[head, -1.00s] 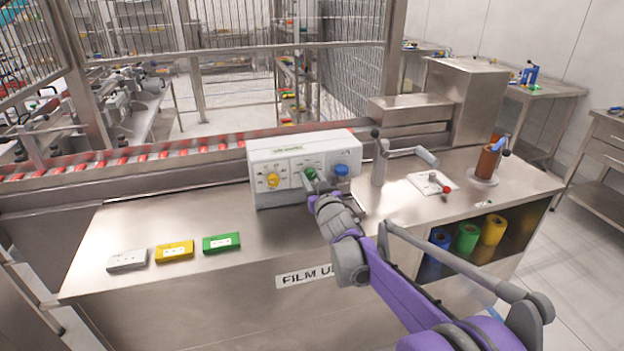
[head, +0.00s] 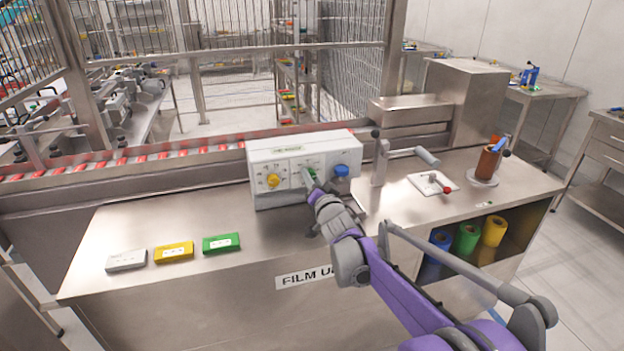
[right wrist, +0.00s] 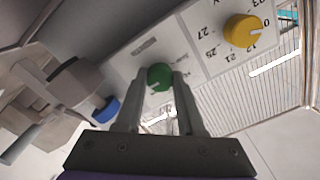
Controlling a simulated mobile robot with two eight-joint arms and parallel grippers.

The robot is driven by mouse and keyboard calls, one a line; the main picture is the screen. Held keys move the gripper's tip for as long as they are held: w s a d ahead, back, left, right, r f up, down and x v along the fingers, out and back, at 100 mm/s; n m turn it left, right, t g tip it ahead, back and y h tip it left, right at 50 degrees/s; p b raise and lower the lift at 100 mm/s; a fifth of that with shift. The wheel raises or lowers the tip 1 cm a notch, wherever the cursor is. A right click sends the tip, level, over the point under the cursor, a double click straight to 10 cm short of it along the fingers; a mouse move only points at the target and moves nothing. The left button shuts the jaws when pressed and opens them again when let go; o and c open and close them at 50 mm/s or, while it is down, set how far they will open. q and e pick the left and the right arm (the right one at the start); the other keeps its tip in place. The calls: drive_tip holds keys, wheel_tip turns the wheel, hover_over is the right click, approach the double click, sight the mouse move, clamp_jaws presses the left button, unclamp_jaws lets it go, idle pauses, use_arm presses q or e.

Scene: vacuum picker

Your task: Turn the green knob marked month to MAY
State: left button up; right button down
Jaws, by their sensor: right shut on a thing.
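The green knob (right wrist: 159,77) is on the front face of a white control box (head: 300,148), between a yellow knob (head: 273,180) and a blue knob (head: 341,170). My right gripper (head: 312,183) is at the green knob. In the right wrist view its two fingers (right wrist: 162,88) stand on either side of the knob and are shut on it. A pale pointer line shows on the green knob, but its month labels are too small to read. The yellow knob (right wrist: 243,31) has dial numbers around it. My left gripper is not in view.
A grey block (head: 126,260), a yellow block (head: 174,252) and a green block (head: 221,243) lie on the steel counter (head: 150,220) at the left. A crank handle (head: 380,160) stands right of the box.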

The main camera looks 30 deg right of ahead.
idle(0.5)
drive_tip(key=c, duration=0.5)
unclamp_jaws()
drive_tip(key=v, duration=1.1)
drive_tip(key=shift+a, duration=0.1)
